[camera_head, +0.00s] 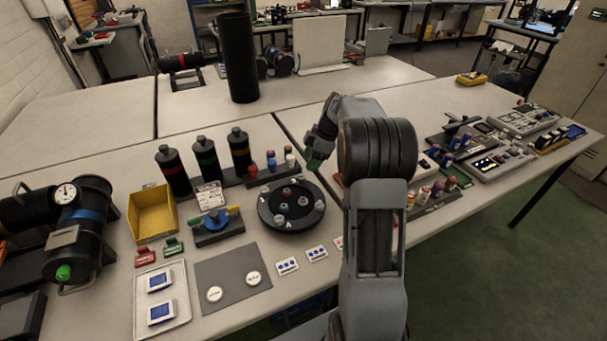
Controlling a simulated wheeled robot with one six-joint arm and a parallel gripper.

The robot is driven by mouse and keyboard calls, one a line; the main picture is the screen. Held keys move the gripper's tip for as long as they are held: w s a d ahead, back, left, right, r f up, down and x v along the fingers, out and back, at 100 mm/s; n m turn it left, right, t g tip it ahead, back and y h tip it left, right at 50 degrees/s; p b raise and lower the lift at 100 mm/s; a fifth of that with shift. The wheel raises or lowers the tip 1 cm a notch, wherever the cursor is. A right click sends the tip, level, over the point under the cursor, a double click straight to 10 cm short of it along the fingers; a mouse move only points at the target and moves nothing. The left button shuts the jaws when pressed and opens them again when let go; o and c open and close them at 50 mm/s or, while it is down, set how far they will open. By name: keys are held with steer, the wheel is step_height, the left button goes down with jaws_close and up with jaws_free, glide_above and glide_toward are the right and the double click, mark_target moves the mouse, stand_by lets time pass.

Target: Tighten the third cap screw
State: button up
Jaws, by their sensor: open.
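A round black flange plate (290,226) lies on the table in the middle of the view. Several small cap screws or fittings stand on it, one of them near its centre (287,193). They are too small to tell how far each is screwed in. My gripper (313,163) hangs just above and to the right of the plate's far edge, apart from the plate. It is open, and I see nothing held in it. My arm hides the table to the right of the plate.
Three dark bottles (206,160) and a yellow bin (153,213) stand left of the plate. A grey mat (233,280) with two white discs lies in front. A tall black cylinder (238,58) stands behind. Gauged equipment (68,230) is far left.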

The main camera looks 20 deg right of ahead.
mark_target(303, 177)
steer(key=x, duration=0.6)
steer(key=shift+f, duration=0.4)
steer(key=shift+c, duration=0.3)
steer(key=c, duration=0.9)
